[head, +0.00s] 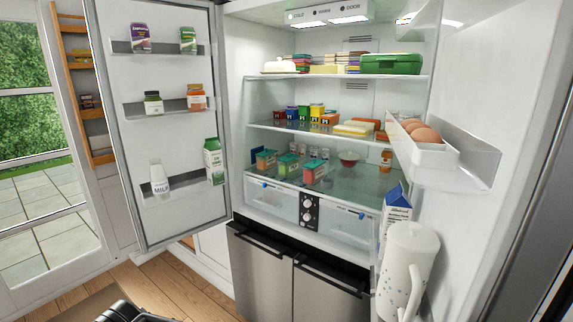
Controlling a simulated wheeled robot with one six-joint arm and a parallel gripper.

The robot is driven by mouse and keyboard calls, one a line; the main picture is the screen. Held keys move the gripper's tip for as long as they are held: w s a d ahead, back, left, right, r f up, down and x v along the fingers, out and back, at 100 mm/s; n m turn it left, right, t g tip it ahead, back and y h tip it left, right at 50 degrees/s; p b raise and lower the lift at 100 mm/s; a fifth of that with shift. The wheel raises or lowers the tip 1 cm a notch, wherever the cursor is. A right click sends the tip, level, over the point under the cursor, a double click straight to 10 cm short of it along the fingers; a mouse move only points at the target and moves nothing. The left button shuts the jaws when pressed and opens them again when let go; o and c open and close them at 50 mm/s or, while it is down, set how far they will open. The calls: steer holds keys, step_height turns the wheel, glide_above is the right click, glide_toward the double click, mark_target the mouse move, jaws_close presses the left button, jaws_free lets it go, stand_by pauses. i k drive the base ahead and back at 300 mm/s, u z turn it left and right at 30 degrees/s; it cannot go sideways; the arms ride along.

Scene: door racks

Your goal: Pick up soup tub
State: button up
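Several small tubs stand on the lowest glass shelf inside the open fridge. One has a teal lid and orange body (266,159), one is green (288,165), and one has a teal lid and red-orange body (315,170). Their labels are too small to read, so I cannot tell which is the soup tub. My gripper cannot be made out. Only a dark part, which seems to be mine, shows at the bottom left edge, well away from the tubs.
The left fridge door (163,210) and right door (480,130) stand open. An egg tray (430,152) and a white pitcher (405,270) are on the right door. A glass bowl (348,159) stands right of the tubs. Drawers (270,200) lie below the shelf.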

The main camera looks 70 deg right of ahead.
mark_target(263, 164)
steer(key=u, duration=0.15)
steer(key=k, duration=0.1)
steer(key=z, duration=1.35)
